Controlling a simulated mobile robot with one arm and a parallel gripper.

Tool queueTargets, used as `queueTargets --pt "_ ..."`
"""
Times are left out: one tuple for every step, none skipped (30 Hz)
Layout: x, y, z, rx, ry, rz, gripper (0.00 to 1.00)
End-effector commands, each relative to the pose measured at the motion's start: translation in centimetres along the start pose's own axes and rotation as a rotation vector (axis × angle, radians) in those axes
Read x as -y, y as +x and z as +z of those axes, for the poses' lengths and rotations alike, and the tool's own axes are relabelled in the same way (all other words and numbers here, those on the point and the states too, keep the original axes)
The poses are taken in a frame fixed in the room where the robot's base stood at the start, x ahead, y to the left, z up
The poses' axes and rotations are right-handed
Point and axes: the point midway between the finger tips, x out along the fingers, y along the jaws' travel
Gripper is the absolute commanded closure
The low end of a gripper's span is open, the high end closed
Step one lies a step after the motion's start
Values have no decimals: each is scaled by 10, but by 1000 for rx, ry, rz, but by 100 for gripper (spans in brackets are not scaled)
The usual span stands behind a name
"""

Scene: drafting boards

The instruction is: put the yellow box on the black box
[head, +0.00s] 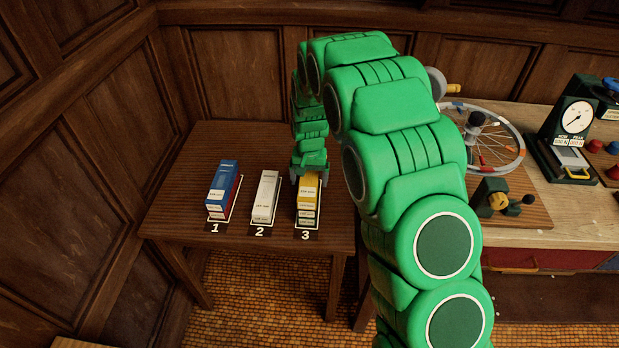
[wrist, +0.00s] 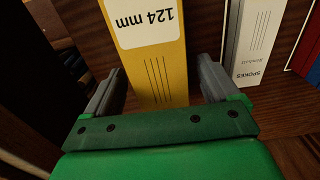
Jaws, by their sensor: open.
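The yellow box (head: 309,190) tops the stack at spot 3 on the dark wooden table. It also shows in the wrist view (wrist: 155,65), with a white "124 mm" label. My gripper (head: 309,174) is over its far part. In the wrist view my gripper (wrist: 160,80) is open, one finger on each side of the yellow box, with a narrow gap showing by the fingers. Below the yellow box, more white labels show on the stack's front; the colours there are too small to tell. I cannot clearly pick out a black box.
A blue box (head: 221,180) sits on a red one at spot 1. A white box (head: 265,190) stands at spot 2, close beside the stack; it also shows in the wrist view (wrist: 258,40). The wheel (head: 490,135) and a dial gauge (head: 575,118) are on the right-hand bench. The table's left part is clear.

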Motion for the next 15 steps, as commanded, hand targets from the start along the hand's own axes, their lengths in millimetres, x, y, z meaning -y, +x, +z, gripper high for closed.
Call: queueTargets --pt "0 -2 0 -1 0 0 12" --pt "0 -3 0 -1 0 0 12" --pt "0 -6 -1 -2 0 -1 12" --pt "0 -8 -1 -2 0 -1 12" --pt "0 -11 -1 -3 0 -1 12" --pt "0 -15 -1 -3 0 -1 12" --pt "0 -18 -1 -3 0 -1 12" --pt "0 -22 -1 -3 0 -1 12" --pt "0 -28 -1 -2 0 0 12" --pt "0 -32 -1 -2 0 0 12" --pt "0 -38 -1 -2 0 0 12" --pt "0 -45 -1 -3 0 0 12" --pt "0 -51 -1 -4 0 -1 12" --pt "0 -57 -1 -5 0 -1 12" --pt "0 -64 -1 -6 0 -1 12"
